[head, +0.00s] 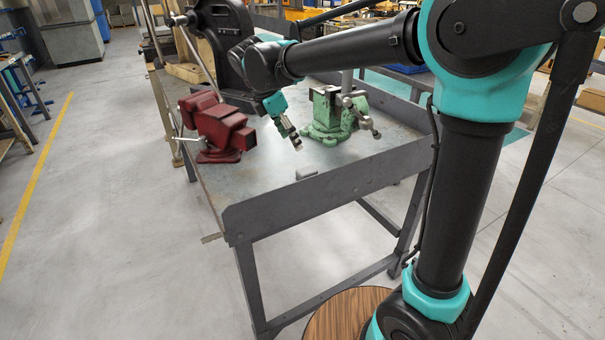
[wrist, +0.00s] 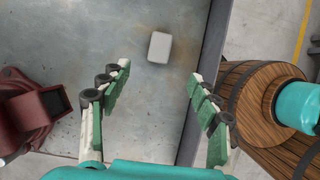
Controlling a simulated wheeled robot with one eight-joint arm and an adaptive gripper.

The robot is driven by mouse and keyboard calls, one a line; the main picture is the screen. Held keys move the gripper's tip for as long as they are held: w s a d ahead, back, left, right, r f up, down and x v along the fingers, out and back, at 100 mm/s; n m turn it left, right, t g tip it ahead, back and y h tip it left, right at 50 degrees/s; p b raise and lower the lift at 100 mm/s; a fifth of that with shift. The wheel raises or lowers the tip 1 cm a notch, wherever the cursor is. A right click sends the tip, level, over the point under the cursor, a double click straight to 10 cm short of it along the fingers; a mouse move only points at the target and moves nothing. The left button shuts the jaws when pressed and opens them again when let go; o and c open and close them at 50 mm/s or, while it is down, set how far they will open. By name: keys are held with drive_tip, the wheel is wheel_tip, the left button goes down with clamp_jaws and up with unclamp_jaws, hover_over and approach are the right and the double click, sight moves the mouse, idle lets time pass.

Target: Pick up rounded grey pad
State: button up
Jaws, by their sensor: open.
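The rounded grey pad (wrist: 160,47) lies flat on the metal bench top, near the raised lip of the bench. It shows as a small light block in the wrist view, ahead of my fingertips and centred between their lines. In the head view the pad (head: 305,174) is small and partly cut off by the front lip. My gripper (head: 293,140) is above the bench, pointing down, with its fingers spread and nothing between them. In the wrist view my gripper (wrist: 160,74) shows its green-padded fingers wide apart. It is not touching the pad.
A red vise (head: 217,130) stands left of my gripper, and a green vise (head: 331,115) stands close on its right. A black press (head: 224,35) is behind. The bench's raised front lip (head: 330,190) runs beside the pad. The surface around the pad is clear.

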sight(306, 170)
drive_tip(key=x, duration=1.4)
drive_tip(key=shift+s+a, duration=0.1)
drive_tip(key=shift+s, duration=0.1)
drive_tip(key=c, duration=1)
drive_tip(key=shift+c, duration=0.2)
drive_tip(key=shift+r, duration=0.1)
wheel_tip(306, 170, up, 20)
